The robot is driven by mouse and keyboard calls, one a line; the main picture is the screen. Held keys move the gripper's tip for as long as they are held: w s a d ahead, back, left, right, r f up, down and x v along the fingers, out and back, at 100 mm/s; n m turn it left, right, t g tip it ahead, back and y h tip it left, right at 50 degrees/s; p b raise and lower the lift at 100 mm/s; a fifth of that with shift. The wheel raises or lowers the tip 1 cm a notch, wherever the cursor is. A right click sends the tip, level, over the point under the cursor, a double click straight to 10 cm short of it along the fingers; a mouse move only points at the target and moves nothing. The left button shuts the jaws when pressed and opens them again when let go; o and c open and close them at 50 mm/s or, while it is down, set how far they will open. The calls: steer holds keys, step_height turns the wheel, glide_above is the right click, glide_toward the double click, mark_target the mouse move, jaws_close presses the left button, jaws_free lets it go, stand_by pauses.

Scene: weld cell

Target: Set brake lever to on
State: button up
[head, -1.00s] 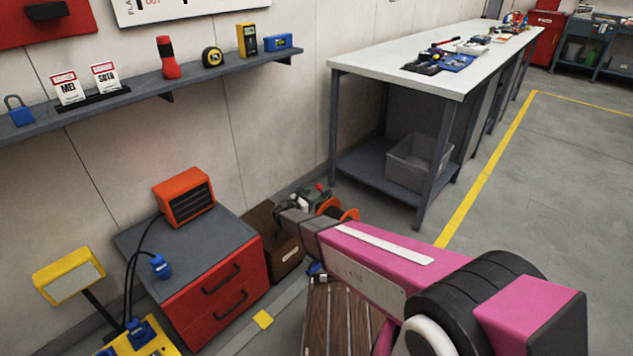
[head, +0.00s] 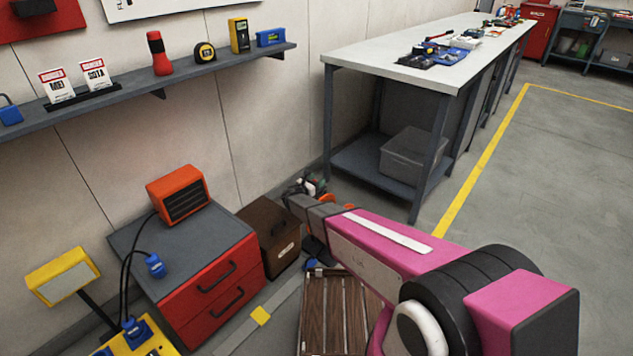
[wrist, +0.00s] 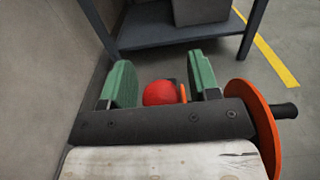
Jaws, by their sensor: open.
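A round red knob (wrist: 158,93), apparently the end of the brake lever, shows between the green fingers of my gripper (wrist: 160,75) in the wrist view. The fingers stand apart, with a gap visible on the left of the knob. The lever's shaft and base are hidden behind the dark bar below. An orange disc (wrist: 262,125) with a black handle (wrist: 284,110), likely part of a reel, stands just right of my gripper. In the head view my gripper (head: 308,186) is small and partly hidden behind my arm, and the lever cannot be made out clearly.
A brown box (head: 268,236) and a red drawer cabinet (head: 213,290) with an orange heater (head: 176,194) stand left of my arm. A workbench (head: 345,56) with a grey bin (head: 408,155) on its lower shelf is behind. A slatted wooden pallet (head: 335,310) lies below. Floor on the right is clear.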

steer(key=shift+w+d, duration=0.1)
jaws_close()
steer(key=shift+w+d+r+g+y, duration=0.2)
steer(key=shift+w+d+g+y, duration=0.45)
steer(key=shift+g, duration=0.35)
steer(key=shift+w+d+f+g+y, duration=0.15)
steer(key=shift+w+d+g+y, duration=0.3)
steer(key=shift+w+g+y, duration=0.45)
steer(key=g+y, duration=0.1)
steer(key=w+d+f+g+y, duration=0.1)
steer(key=g, duration=0.1)
steer(key=shift+w+d, duration=0.15)
steer(key=shift+w, duration=0.15)
steer(key=shift+w+d+f+g+y, duration=0.25)
steer(key=shift+f+g+y, duration=0.1)
steer(key=shift+g+y, duration=0.15)
